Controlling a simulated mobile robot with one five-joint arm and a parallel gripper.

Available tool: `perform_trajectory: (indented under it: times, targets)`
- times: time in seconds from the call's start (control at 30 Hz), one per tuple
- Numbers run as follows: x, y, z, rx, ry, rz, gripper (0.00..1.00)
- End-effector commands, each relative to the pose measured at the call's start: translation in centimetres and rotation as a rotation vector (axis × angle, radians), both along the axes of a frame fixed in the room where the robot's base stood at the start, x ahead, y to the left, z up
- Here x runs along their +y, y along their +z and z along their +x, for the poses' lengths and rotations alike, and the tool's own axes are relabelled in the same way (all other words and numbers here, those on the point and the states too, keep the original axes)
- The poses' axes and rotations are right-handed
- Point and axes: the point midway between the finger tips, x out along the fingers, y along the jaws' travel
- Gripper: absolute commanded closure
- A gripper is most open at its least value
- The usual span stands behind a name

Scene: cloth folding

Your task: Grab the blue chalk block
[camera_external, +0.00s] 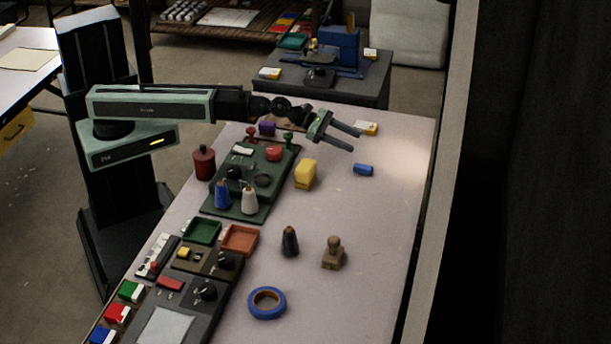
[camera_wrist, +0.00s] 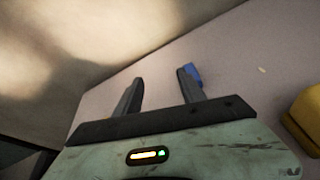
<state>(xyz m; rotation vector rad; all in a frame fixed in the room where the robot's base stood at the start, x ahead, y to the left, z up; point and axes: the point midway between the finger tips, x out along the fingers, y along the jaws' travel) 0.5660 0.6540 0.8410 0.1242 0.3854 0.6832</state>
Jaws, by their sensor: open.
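The blue chalk block (camera_external: 363,170) lies on the pale tabletop, right of the yellow block, in the external view. My gripper (camera_external: 356,141) is open and empty, pointing right, and appears above the table, up and slightly left of the blue block in the picture. In the wrist view the blue block (camera_wrist: 194,71) shows just behind the tip of the right finger, partly hidden by it. The space between the two fingers of my gripper (camera_wrist: 160,80) is empty. I cannot tell the exact height of the fingers above the block.
A yellow block (camera_external: 306,174) stands left of the blue block and shows at the right edge of the wrist view (camera_wrist: 306,118). A small yellow-white box (camera_external: 366,128) lies behind the fingers. A green tray (camera_external: 232,207) with bottles is further left. The table (camera_external: 385,235) is clear on the right.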

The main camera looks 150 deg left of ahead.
Motion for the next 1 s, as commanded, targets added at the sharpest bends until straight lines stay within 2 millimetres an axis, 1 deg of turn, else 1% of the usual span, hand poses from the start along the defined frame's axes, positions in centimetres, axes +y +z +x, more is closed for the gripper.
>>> perform_trajectory:
  times: [0.03, 0.13, 0.2, 0.3, 0.37, 0.53, 0.67, 0.73, 0.9, 1.0]
  targets:
    - [-1.1, -0.8, 0.6, -0.028, 0.005, -0.067, 0.53]
    - [-2.8, -1.7, 1.7, -0.071, 0.015, -0.181, 0.53]
    - [-3.3, -2.0, 2.0, -0.085, 0.022, -0.221, 0.53]
    - [-3.5, -2.1, 2.2, -0.091, 0.025, -0.235, 0.53]
    - [-3.3, -2.3, 2.4, -0.091, 0.024, -0.236, 0.53]
    - [-2.0, -3.3, 4.0, -0.091, 0.024, -0.234, 0.53]
    - [-1.9, -3.3, 4.2, -0.09, 0.023, -0.234, 0.53]
    - [-1.7, -3.6, 4.6, -0.09, 0.023, -0.233, 0.53]
    - [-0.3, -5.2, 6.8, -0.09, 0.022, -0.234, 0.53]
    - [0.6, -5.6, 7.9, -0.09, 0.023, -0.233, 0.53]
